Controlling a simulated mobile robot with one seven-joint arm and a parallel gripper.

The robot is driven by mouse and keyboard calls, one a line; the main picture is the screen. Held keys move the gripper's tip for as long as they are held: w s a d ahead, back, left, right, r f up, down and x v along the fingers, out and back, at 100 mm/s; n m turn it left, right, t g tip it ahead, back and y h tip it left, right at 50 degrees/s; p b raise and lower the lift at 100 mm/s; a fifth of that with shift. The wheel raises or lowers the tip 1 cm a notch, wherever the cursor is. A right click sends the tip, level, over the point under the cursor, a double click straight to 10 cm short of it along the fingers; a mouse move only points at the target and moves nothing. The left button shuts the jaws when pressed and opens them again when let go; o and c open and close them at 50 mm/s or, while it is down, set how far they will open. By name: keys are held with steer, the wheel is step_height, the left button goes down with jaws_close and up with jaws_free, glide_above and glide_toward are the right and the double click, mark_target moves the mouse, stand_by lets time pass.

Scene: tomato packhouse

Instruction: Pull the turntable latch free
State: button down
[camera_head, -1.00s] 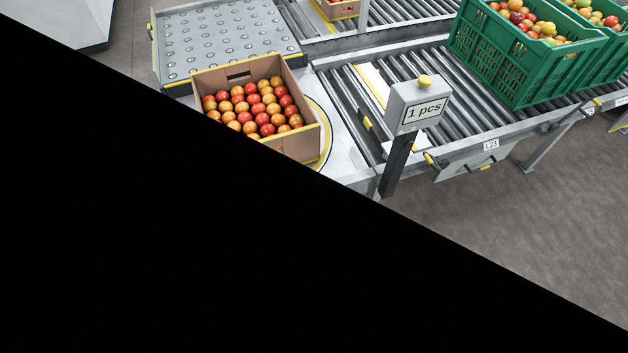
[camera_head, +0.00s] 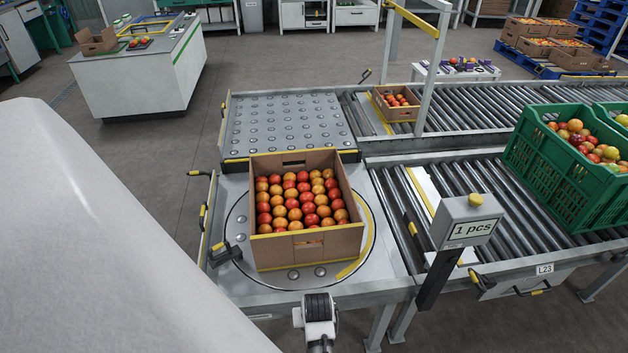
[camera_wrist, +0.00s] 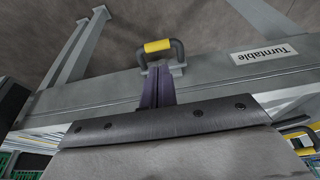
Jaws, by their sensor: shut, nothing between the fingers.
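In the wrist view, a dark U-shaped handle with a yellow grip (camera_wrist: 158,46) sits on the grey frame edge beside a "Turntable" label (camera_wrist: 265,55). The picture is upside down there. My gripper (camera_wrist: 164,68) is shut and empty; its dark fingers point at the handle and their tips overlap its opening. I cannot tell whether they touch it. In the head view, the round turntable (camera_head: 240,220) bears an open cardboard box (camera_head: 308,250) of red and orange tomatoes. A dark block with a yellow tip (camera_head: 222,252) stands at the turntable's left edge. The handle is not clear in that view.
A "1 pcs" sign post (camera_head: 465,222) stands right of the turntable. A ball-topped table (camera_head: 290,120) lies behind it, and roller conveyors run right, with a green crate (camera_head: 550,170). Another handle with a yellow grip (camera_wrist: 297,130) shows at the right of the wrist view.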

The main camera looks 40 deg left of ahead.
steer(key=shift+x, duration=2.7)
steer(key=s+d+p, duration=0.2)
steer(key=s+d, duration=0.1)
steer(key=shift+s+d+f, duration=0.1)
steer(key=shift+d, duration=0.25)
